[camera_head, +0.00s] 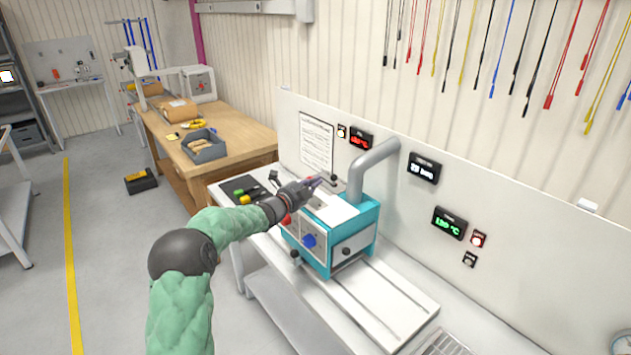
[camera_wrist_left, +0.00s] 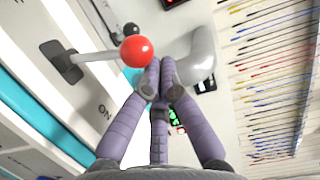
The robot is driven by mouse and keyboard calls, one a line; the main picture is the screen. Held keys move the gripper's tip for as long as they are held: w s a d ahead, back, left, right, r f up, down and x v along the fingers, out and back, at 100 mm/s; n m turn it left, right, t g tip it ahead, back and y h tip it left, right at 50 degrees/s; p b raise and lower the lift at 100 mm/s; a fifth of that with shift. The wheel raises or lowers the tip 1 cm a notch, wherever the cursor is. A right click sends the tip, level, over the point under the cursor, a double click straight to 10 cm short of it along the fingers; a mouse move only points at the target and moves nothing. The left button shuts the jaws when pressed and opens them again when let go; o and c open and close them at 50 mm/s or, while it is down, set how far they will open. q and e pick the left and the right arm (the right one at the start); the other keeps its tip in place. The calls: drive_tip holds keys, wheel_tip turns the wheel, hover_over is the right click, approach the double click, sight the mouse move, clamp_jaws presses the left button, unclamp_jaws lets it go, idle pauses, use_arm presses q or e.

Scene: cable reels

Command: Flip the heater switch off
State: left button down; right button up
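My left gripper (camera_head: 315,184) is above the top of the teal and white machine (camera_head: 352,228). In the left wrist view its purple fingers (camera_wrist_left: 156,80) are drawn together at the tips, with nothing seen between them. A lever with a red ball (camera_wrist_left: 137,51) stands just beyond the fingertips; I cannot tell whether they touch. The lever rises from a dark base (camera_wrist_left: 62,62) on a white face marked "ON" (camera_wrist_left: 104,111). On the wall panel, a small red-lit switch (camera_head: 478,240) sits beside a green temperature display (camera_head: 449,223). No heater label is readable. My right gripper is not in view.
A grey pipe (camera_head: 374,160) rises behind the machine and bends toward the wall panel. A wooden bench (camera_head: 245,148) with a grey bin (camera_head: 204,146) stands at the left. Coloured cables (camera_head: 490,50) hang on the wall.

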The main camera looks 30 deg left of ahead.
sight(309, 177)
use_arm(q)
drive_tip(key=a+r+n+p, duration=0.1)
drive_tip(key=p, duration=0.2)
drive_tip(key=w+a+n+p, duration=0.1)
drive_tip(key=n+p, duration=0.1)
drive_tip(key=p, duration=0.2)
drive_tip(key=shift+a+r+g, duration=0.25)
drive_tip(key=shift+r+g, duration=0.15)
drive_tip(key=shift+a+f+n, duration=0.1)
drive_tip(key=shift+a+n, duration=0.05)
drive_tip(key=shift+n, duration=0.25)
drive_tip(key=shift+f, duration=0.25)
drive_tip(key=shift+w+d+r, duration=0.25)
drive_tip(key=shift+d, duration=0.15)
drive_tip(key=s+r+b, duration=0.1)
drive_tip(key=s+r, duration=0.2)
drive_tip(key=s, duration=0.6)
drive_tip(key=shift+d, duration=0.2)
drive_tip(key=shift+r, duration=0.1)
